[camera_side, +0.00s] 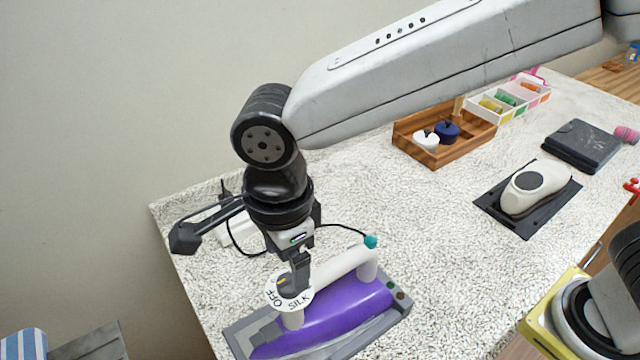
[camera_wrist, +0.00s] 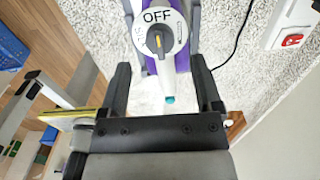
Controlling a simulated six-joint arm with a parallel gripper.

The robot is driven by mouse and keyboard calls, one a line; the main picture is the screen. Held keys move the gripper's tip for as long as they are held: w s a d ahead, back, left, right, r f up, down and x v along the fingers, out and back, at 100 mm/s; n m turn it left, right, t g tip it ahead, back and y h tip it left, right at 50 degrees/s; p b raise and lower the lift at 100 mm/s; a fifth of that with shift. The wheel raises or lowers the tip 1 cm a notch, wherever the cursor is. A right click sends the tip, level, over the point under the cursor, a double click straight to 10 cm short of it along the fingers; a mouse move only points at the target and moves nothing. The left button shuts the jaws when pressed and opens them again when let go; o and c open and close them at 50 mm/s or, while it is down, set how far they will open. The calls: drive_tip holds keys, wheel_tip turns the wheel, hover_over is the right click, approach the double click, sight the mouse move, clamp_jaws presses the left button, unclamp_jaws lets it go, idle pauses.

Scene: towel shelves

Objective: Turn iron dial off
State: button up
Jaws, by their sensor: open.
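The iron (camera_side: 338,315) has a purple body and a white handle, and lies on a grey rest on the speckled counter. Its white dial (camera_side: 273,299) carries the words OFF and SILK. In the wrist view the dial (camera_wrist: 178,42) shows OFF at the top, with a dark knob and a yellow pointer mark (camera_wrist: 158,41) toward OFF. My gripper (camera_side: 295,284) is directly over the dial, pointing down. In the wrist view its two fingers (camera_wrist: 160,22) are spread on either side of the dial. The side view does not show whether they touch the knob.
A black cord (camera_side: 340,231) runs behind the iron to a white socket block (camera_wrist: 293,25). A wooden tray (camera_side: 408,146) with two small pots stands farther back. A white device on a black mat (camera_side: 489,203) lies to the right. Open counter lies between them.

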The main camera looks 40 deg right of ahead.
sight(289, 276)
drive_tip(key=shift+r, duration=2.1)
drive_tip(key=shift+d, duration=0.1)
drive_tip(key=w+d+f+n, duration=0.4)
drive_tip(key=d, duration=0.4)
drive_tip(key=s+d+f+n+t, duration=0.1)
drive_tip(key=d+f+n, duration=0.2)
drive_tip(key=d, duration=0.5)
drive_tip(key=s+d+f+n, duration=0.2)
drive_tip(key=d+f+n, duration=0.1)
drive_tip(key=d+n, duration=0.3)
drive_tip(key=s+d+f+n+t, duration=0.1)
drive_tip(key=d+f+n, duration=0.3)
drive_tip(key=d, duration=0.6)
drive_tip(key=shift+s+d+n+t, duration=0.3)
drive_tip(key=shift+s+n, duration=0.15)
drive_tip(key=shift+n, duration=0.15)
